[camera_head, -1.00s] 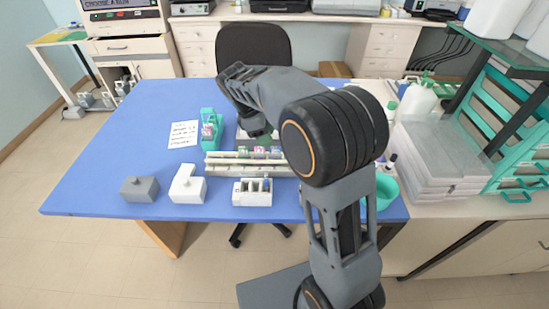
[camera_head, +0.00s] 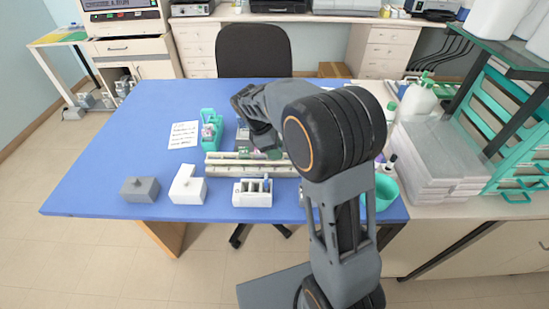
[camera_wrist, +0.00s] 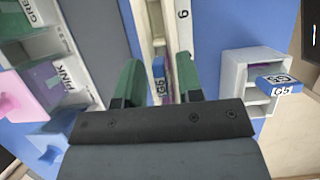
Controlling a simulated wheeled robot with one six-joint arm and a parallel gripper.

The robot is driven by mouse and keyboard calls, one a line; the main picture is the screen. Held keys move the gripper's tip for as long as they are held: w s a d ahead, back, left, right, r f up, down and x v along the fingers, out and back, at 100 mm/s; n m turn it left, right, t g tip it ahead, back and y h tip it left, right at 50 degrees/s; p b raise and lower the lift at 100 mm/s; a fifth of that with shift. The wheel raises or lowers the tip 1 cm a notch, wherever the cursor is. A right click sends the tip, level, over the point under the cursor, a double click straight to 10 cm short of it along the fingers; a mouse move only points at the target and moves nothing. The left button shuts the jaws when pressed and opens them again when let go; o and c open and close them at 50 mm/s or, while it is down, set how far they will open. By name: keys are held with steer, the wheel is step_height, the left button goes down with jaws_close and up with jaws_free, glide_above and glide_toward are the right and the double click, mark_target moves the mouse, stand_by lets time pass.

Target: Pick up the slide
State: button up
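My gripper (camera_wrist: 157,82) is open in the wrist view, its two green fingers apart. A slide (camera_wrist: 159,70) with a blue end marked G5 shows between them, at the pale rail (camera_wrist: 148,25), without visible contact with either finger. In the head view my gripper (camera_head: 260,150) is low over the long pale rail (camera_head: 225,165), and my arm hides part of it. A second blue-ended slide (camera_wrist: 280,84), also marked G5, sits in the white rack (camera_wrist: 232,75) right of the gripper. That rack (camera_head: 245,199) stands in front of the rail in the head view.
Stain containers labelled GREEN and PINK (camera_wrist: 62,76) lie left of the fingers. The table's left side is clear.

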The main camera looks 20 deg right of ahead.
jaws_close()
